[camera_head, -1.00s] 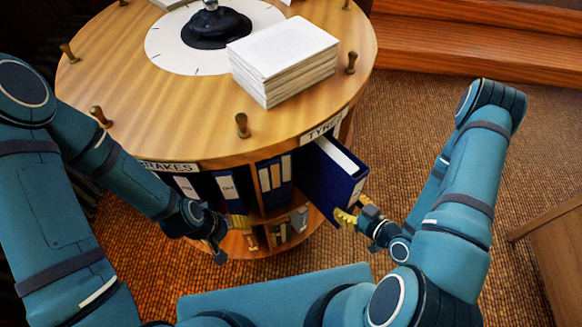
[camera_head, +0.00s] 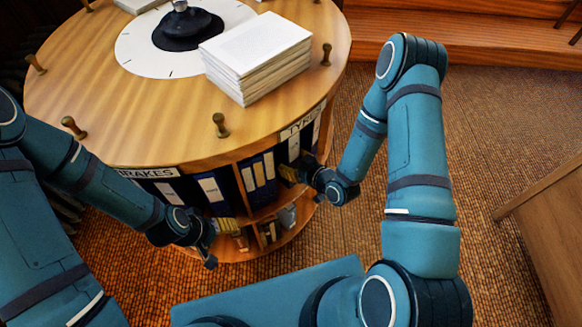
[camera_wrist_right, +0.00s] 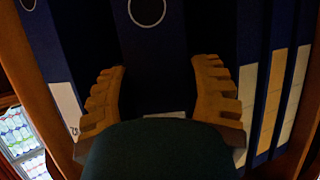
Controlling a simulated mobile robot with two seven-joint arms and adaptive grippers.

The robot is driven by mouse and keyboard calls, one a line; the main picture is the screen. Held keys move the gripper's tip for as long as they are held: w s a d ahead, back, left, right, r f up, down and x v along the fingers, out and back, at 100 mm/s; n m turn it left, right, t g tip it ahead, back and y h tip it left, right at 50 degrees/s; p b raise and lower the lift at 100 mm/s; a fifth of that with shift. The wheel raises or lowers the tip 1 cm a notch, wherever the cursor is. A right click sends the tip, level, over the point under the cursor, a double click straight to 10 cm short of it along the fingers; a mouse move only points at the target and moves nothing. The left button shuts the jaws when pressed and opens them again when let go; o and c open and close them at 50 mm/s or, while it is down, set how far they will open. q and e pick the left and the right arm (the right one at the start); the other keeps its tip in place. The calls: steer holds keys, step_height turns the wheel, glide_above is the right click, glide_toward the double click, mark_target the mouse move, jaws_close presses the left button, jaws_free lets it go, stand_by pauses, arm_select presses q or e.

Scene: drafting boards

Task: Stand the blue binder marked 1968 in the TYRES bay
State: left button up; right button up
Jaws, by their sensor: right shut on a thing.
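In the right wrist view, a blue binder (camera_wrist_right: 152,55) stands upright with a round finger hole in its spine. My right gripper (camera_wrist_right: 163,80) has its two ridged fingers on either side of the spine and is shut on it. No 1968 mark is readable. In the head view, my right gripper (camera_head: 291,172) is at the mouth of the bay under the TYRES sign (camera_head: 300,122). The binder is in that bay among other binders, largely hidden by the gripper. My left gripper (camera_head: 208,253) hangs low in front of the BRAKES side, its jaws unclear.
The round wooden cabinet (camera_head: 85,95) carries a paper stack (camera_head: 255,55) and several small knobs around its rim. Other binders (camera_head: 258,178) flank the held one. The BRAKES sign (camera_head: 148,172) is at left. A wooden piece (camera_head: 548,225) stands at right; carpet lies between.

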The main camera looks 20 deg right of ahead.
steer(key=f, duration=0.2)
steer(key=f+b, duration=0.1)
steer(key=shift+w+a+f, duration=0.2)
steer(key=shift+w+f, duration=0.05)
steer(key=shift+w, duration=0.05)
steer(key=o, duration=1)
steer(key=shift+s, duration=0.1)
steer(key=shift+d+r, duration=0.1)
steer(key=p+v, duration=0.2)
steer(key=v, duration=1)
steer(key=s+a+m+g, duration=0.2)
steer(key=a+g, duration=0.1)
steer(key=s+a+m+g+h, duration=0.1)
steer(key=s+a+m+g, duration=0.1)
steer(key=a+g, duration=0.1)
steer(key=s+a+f+m+g+h, duration=0.1)
steer(key=s+a+m+g, duration=0.1)
steer(key=a+m+g, duration=0.1)
steer(key=shift+a+f+g, duration=0.1)
steer(key=shift+a+g, duration=0.4)
steer(key=shift+g, duration=0.2)
